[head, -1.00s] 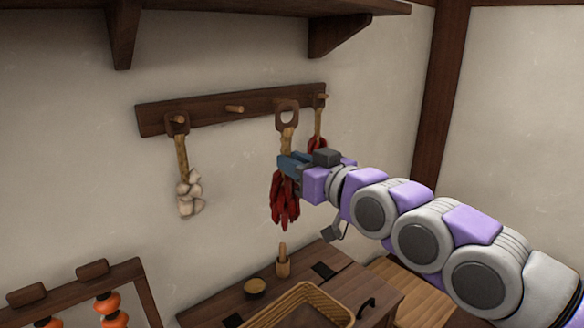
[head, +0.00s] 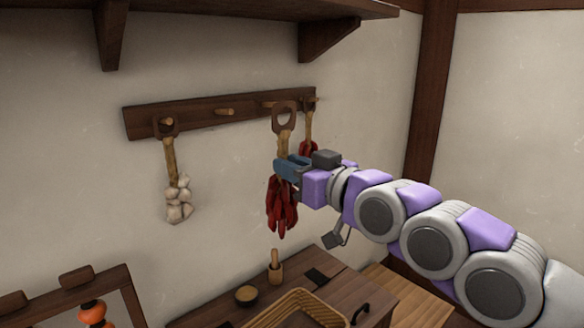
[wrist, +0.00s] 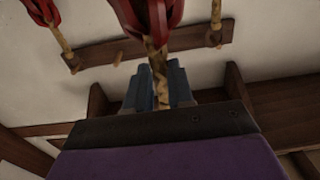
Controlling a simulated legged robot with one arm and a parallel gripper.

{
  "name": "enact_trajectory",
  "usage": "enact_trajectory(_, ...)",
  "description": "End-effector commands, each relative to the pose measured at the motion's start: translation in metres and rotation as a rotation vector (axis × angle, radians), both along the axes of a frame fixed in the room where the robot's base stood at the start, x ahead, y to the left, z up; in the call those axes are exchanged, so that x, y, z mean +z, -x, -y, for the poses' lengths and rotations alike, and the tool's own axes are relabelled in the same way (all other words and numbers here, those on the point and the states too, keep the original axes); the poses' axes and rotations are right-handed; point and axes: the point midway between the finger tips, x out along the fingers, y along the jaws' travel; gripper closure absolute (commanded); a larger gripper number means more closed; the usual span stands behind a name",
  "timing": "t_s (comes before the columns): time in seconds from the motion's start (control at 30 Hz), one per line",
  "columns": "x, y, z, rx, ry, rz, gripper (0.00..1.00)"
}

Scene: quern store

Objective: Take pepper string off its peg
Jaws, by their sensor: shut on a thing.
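The held pepper string has a wooden loop at the top, a tan plaited cord and dark red peppers (head: 282,206) hanging below. My gripper (head: 288,167) is shut on the cord, between loop and peppers. In the wrist view the cord (wrist: 159,72) runs between my blue jaws (wrist: 160,92), with red peppers (wrist: 160,14) at the top edge. In the head view the loop stands in front of the rail, and a peg (head: 269,105) shows just left of it, outside the loop. That peg is bare in the wrist view (wrist: 117,60).
The peg rail (head: 195,115) also holds a garlic string (head: 178,199) at left and a second pepper string (head: 308,148) close behind at right. A shelf (head: 230,15) is above. Below are a wooden pestle in a cup (head: 276,270), a bowl (head: 247,295) and a basket (head: 290,304).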

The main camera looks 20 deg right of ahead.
Motion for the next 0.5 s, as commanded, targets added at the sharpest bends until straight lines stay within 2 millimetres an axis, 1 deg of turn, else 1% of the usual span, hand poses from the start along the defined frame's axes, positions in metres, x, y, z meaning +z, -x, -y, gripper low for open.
enact_trajectory(0.17, -0.001, 0.009, 0.003, -0.001, 0.0, 0.002, 1.0)
enact_trajectory(0.5, -0.001, 0.033, 0.011, -0.002, 0.0, 0.003, 1.0)
